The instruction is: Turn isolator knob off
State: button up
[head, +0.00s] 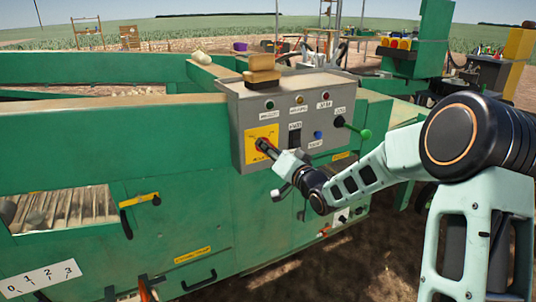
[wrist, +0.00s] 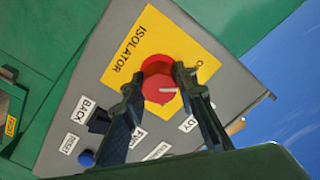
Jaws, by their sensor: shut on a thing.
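The isolator knob (wrist: 159,84) is red and round, with a pale line on its face, and sits on a yellow plate (wrist: 140,45) lettered "ISOLATOR". In the head view the yellow plate (head: 253,139) is on the left of the grey control box, and my gripper covers much of the knob (head: 263,145). My gripper (head: 268,149) reaches it from the lower right. In the wrist view my gripper (wrist: 158,82) is shut on the knob, with one finger on each side. The lettering at the right corner of the plate is partly hidden.
The grey control box (head: 228,115) carries several small buttons, a black switch (head: 295,135) and a green-knobbed lever (head: 364,134) to the right. Sponge-like blocks (head: 262,68) lie on top of it. The green machine body (head: 180,220) extends around and below.

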jog(key=shift+n+b, duration=0.45)
jog(key=shift+n, duration=0.35)
jog(key=o, duration=1.2)
jog(key=shift+c, duration=0.2)
jog(key=v, duration=1.2)
jog(key=shift+r, duration=0.1)
